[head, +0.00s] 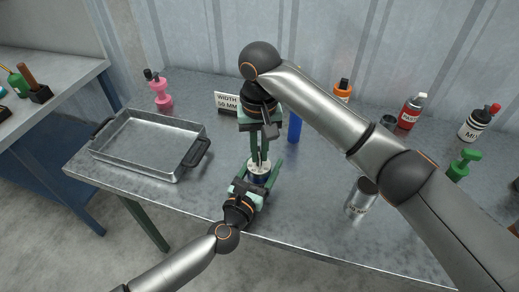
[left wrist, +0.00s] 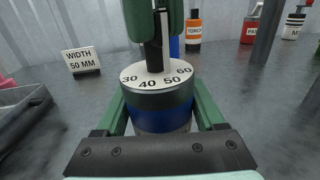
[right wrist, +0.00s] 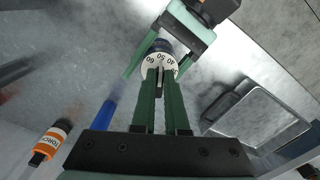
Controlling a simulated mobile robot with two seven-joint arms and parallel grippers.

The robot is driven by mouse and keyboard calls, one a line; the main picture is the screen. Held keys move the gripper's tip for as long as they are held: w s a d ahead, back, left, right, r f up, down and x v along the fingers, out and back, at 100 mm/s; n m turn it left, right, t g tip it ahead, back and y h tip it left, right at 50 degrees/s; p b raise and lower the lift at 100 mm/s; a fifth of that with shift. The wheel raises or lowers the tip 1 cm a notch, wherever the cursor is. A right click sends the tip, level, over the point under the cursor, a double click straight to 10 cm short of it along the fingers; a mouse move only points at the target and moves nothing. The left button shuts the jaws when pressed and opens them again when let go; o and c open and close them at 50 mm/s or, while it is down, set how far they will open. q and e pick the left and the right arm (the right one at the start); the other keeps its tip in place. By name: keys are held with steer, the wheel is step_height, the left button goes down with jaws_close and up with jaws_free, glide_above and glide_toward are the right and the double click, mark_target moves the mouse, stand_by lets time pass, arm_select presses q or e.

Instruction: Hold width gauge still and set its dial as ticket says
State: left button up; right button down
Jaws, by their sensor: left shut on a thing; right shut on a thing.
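The width gauge (head: 258,168) stands upright near the table's front edge, a short cylinder with a blue band and a white dial. In the left wrist view the gauge (left wrist: 160,112) shows the marks 30, 40, 50 and 60 on its near rim. My left gripper (head: 251,186) is shut around its body from the front. My right gripper (head: 260,158) reaches down from above, shut on the dark upright knob (right wrist: 158,82) at the dial's centre. I cannot tell exactly which mark the knob points at. The ticket (left wrist: 82,61) reads "WIDTH 50 MM".
An empty metal tray (head: 132,160) with dark handles lies to the left. A blue cylinder (head: 295,128) stands behind the gauge. A silver can (head: 361,198), a red bottle (head: 410,112) and a green bottle (head: 463,165) stand to the right. A pink bottle (head: 161,96) stands at the back left.

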mark_target(260, 155)
steer(key=shift+f, duration=0.15)
steer(key=c, duration=0.9)
jaws_free()
step_height(260, 155, up, 12)
steer(key=shift+r, duration=0.1)
